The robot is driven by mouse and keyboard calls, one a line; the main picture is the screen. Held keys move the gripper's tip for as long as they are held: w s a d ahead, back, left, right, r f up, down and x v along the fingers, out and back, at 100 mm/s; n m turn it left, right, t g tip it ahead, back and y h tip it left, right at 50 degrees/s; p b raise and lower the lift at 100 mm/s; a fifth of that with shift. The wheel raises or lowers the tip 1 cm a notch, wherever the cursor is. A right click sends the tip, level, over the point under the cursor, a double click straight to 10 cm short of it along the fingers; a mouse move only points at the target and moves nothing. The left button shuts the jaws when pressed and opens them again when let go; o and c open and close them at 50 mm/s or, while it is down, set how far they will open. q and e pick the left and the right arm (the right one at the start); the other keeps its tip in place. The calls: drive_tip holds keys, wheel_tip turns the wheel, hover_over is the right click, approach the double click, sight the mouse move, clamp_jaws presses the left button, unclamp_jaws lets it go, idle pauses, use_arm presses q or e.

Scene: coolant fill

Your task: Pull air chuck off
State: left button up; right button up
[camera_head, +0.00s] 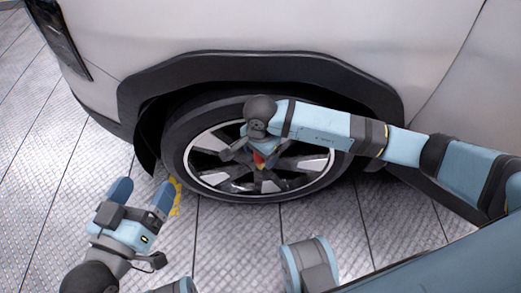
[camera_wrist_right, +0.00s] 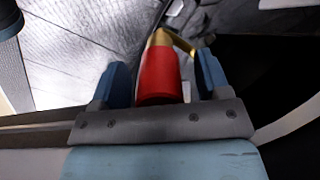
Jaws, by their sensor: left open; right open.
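The air chuck (camera_wrist_right: 159,78) is a red cylinder with a brass-coloured tip in the right wrist view. It stands between the two blue fingers of my right gripper (camera_wrist_right: 160,85), which is open with gaps on both sides. In the head view a small red patch of the chuck (camera_head: 259,158) shows in front of the wheel's spokes, beside my right gripper (camera_head: 255,150). Whether its tip sits on a valve cannot be made out. My left gripper (camera_head: 142,193) is open and empty above the floor at lower left.
The wheel (camera_head: 186,163) sits under the black arch of a silver car (camera_head: 230,28). A yellow toothed or coiled piece (camera_head: 175,197) shows beside my left gripper's right finger. Patterned metal floor (camera_head: 45,165) lies clear at the left.

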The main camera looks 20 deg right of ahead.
drive_tip(key=c, duration=1.1)
drive_tip(key=o, duration=0.3)
drive_tip(key=shift+c, duration=0.2)
drive_tip(key=shift+r, duration=0.35)
drive_tip(key=shift+r+p, duration=0.1)
drive_tip(key=shift+p, duration=0.2)
drive_tip(key=shift+r+p, duration=1.5)
drive_tip(key=shift+r, duration=0.85)
